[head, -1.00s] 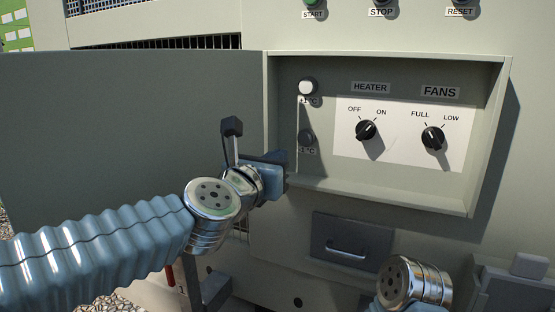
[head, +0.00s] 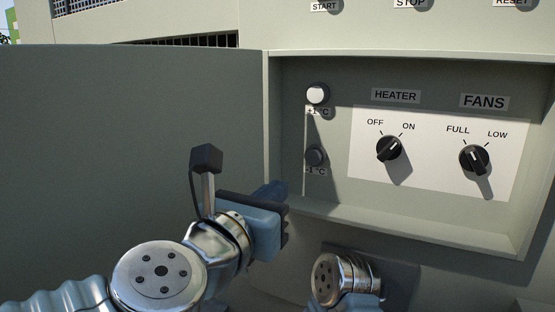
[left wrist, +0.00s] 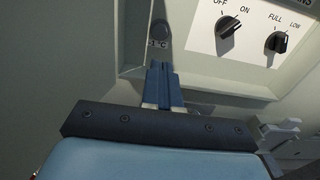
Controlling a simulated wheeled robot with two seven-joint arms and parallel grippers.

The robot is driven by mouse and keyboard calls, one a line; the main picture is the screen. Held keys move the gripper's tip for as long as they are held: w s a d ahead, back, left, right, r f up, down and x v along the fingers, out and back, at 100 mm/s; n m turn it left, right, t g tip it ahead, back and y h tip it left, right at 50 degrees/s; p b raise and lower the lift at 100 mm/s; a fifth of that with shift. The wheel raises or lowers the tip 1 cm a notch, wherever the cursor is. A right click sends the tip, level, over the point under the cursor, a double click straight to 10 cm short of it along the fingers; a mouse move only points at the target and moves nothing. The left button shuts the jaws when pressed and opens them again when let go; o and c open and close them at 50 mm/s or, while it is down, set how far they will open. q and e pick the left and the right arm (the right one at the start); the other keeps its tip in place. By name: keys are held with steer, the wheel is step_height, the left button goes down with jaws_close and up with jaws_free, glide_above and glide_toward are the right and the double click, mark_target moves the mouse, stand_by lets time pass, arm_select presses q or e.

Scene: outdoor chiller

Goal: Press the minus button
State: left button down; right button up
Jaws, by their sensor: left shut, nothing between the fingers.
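The minus button (head: 316,156) is a dark round knob labelled -1°C at the left inside the recessed control box, below the white plus button (head: 317,94). The minus button also shows in the left wrist view (left wrist: 160,29), with its label just under it. My left gripper (head: 276,190) is shut and empty, below and to the left of the minus button and apart from it. In the left wrist view its blue fingers (left wrist: 162,72) point up toward the label and button. My right arm shows at the bottom, but its gripper is not visible.
The heater knob (head: 389,148) and fans knob (head: 474,158) sit on a white plate to the right. The box's lower ledge (head: 400,222) juts out below the buttons. An open grey door (head: 130,150) stands at the left.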

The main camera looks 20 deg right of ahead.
mark_target(313, 159)
stand_by(0.3)
arm_select(q)
steer(key=p+x, duration=0.3)
steer(key=x, duration=0.9)
steer(key=shift+w+d+r, duration=0.1)
steer(key=shift+w+d, duration=0.15)
steer(key=shift+w, duration=0.05)
steer(key=shift+w+d+p, duration=0.35)
steer(key=shift+w+d, duration=0.05)
steer(key=shift+d, duration=0.05)
